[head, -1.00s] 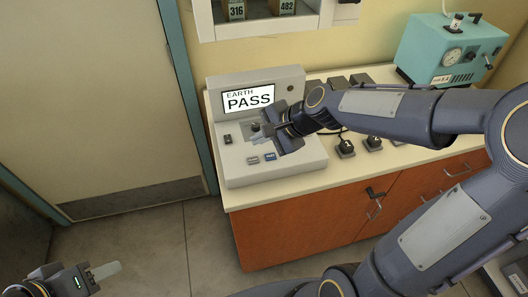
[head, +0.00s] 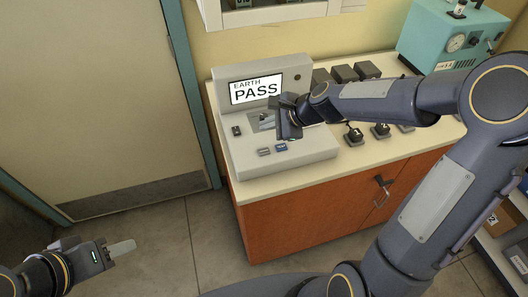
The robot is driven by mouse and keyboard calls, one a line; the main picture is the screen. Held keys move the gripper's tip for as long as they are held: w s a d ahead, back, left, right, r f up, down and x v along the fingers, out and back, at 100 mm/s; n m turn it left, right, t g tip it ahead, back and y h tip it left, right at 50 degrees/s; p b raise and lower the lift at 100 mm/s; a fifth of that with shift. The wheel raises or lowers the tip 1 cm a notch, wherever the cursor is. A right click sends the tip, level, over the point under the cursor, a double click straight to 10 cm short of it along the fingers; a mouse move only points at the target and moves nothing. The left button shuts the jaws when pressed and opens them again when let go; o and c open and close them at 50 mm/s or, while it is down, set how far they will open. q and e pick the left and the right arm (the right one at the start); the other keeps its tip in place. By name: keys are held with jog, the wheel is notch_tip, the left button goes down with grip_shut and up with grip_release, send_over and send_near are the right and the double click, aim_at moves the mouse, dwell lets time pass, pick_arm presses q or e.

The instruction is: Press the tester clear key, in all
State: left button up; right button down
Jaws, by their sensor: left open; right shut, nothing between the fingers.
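The tester (head: 310,147) is a pale grey box on the counter, its raised screen (head: 256,90) reading "EARTH PASS". My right gripper (head: 267,122) is shut and empty over the panel's upper middle, beyond the two keys in the picture. It hides part of the panel, and I cannot tell if it touches. My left gripper (head: 122,247) is open and empty, low at the left, away from the tester.
Dark blocks (head: 345,73) and small dark plug-like items (head: 355,136) stand on the counter right of the tester. A teal machine (head: 455,38) stands at the far right. A wall shelf (head: 280,14) hangs above. The floor left of the orange cabinet (head: 290,222) is clear.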

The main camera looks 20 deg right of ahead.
aim_at(268, 152)
notch_tip(268, 152, down, 8)
jog(key=b, duration=0.6)
jog(key=shift+r, duration=0.15)
jog(key=shift+b, duration=0.3)
dwell(1.2)
jog(key=shift+f, duration=0.4)
jog(key=shift+f+b, duration=0.35)
jog(key=shift+b, duration=0.25)
dwell(0.5)
jog(key=shift+r+p, duration=0.75)
notch_tip(268, 152, up, 5)
jog(key=p, duration=0.4)
jog(key=shift+r+p, duration=0.1)
jog(key=shift+p, duration=0.3)
